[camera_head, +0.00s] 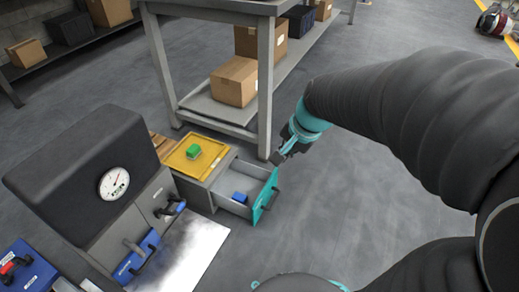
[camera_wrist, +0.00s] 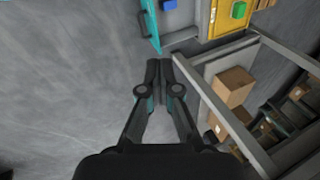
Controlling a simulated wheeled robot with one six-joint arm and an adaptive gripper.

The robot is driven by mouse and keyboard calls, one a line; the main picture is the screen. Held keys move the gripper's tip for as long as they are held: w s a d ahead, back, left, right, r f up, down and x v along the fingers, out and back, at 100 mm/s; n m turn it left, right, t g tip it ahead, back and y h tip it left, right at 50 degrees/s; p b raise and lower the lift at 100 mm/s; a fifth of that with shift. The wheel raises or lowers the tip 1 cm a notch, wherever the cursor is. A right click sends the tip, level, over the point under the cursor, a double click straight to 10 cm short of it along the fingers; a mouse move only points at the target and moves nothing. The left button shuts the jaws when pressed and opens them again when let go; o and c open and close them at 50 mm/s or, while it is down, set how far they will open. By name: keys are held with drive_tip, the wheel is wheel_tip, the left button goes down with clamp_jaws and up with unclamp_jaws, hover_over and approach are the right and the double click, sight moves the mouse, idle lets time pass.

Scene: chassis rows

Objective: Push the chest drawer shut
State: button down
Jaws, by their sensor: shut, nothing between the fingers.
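The chest drawer (camera_head: 238,187) is pulled out of a small grey chest with a yellow tray top (camera_head: 187,165). Its teal front panel (camera_head: 265,196) has a dark handle, and a blue block (camera_head: 240,197) lies inside. My gripper (camera_head: 279,158) is shut and empty, just beyond the drawer front's far end in the head view. In the wrist view my gripper (camera_wrist: 159,62) points toward the drawer's teal front (camera_wrist: 151,24) at the top. I cannot tell whether it touches the panel. A green block (camera_head: 193,152) sits on the yellow top.
A grey workbench (camera_head: 265,70) with a cardboard box (camera_head: 234,81) on its lower shelf stands close behind the chest. A dark machine with a dial (camera_head: 114,183) stands at left. The floor in front of the drawer is clear.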

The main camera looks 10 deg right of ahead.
drive_tip(key=w+d+f+m+y+b, duration=0.1)
drive_tip(key=w+d+f+m, duration=0.2)
drive_tip(key=w+f+m, duration=0.8)
drive_tip(key=m+g+b, duration=0.1)
drive_tip(key=m+b, duration=0.3)
drive_tip(key=m, duration=0.1)
hover_over(266, 194)
drive_tip(key=s+d, duration=0.2)
drive_tip(key=d, duration=0.1)
wheel_tip(266, 194, down, 28)
drive_tip(key=shift+s+f, duration=0.1)
drive_tip(key=shift+s, duration=0.05)
drive_tip(key=shift+w+a, duration=0.5)
drive_tip(key=shift+a, duration=0.15)
